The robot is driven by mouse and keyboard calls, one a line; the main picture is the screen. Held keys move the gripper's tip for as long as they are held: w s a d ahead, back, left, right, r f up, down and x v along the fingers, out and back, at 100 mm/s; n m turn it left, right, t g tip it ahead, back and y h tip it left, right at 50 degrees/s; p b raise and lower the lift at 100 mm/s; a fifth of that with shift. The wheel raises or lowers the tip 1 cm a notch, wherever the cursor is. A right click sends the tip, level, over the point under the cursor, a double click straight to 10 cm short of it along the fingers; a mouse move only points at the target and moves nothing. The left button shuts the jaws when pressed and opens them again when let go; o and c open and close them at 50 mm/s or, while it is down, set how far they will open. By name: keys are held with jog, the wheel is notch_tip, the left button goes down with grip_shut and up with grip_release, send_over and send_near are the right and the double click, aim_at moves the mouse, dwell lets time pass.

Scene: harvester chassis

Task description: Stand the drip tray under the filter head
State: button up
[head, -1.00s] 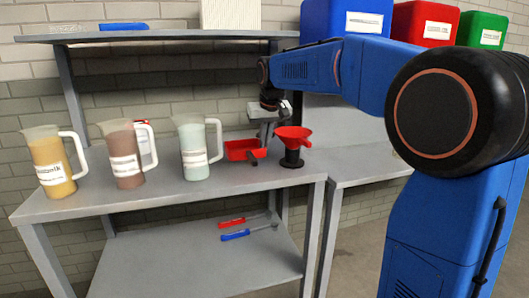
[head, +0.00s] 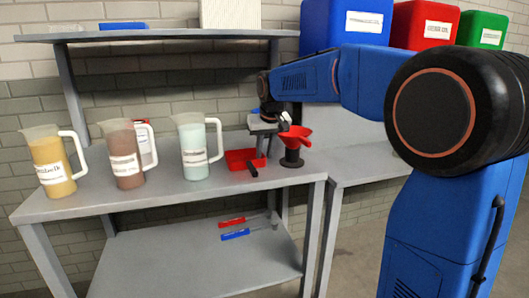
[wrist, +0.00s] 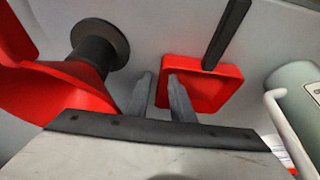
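A red tray (head: 237,157) with a black handle (head: 251,170) lies on the bench top, right of the pitchers; I take it for the drip tray. It also shows in the wrist view (wrist: 222,90), beyond my fingers, its handle pointing up the picture. My gripper (wrist: 159,78) has its two fingers apart with nothing seen between them. In the head view my gripper (head: 284,122) is above the bench, right of the tray and close to the red funnel (head: 293,141). I cannot make out a filter head.
The funnel sits over a black stand (head: 292,158); in the wrist view the funnel (wrist: 60,90) fills the left side. Pitchers of yellow (head: 52,165), brown (head: 124,158) and pale green (head: 195,150) liquid stand left. Red and blue tools (head: 235,235) lie below. The bench front is clear.

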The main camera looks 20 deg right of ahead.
jog(key=v, duration=1.2)
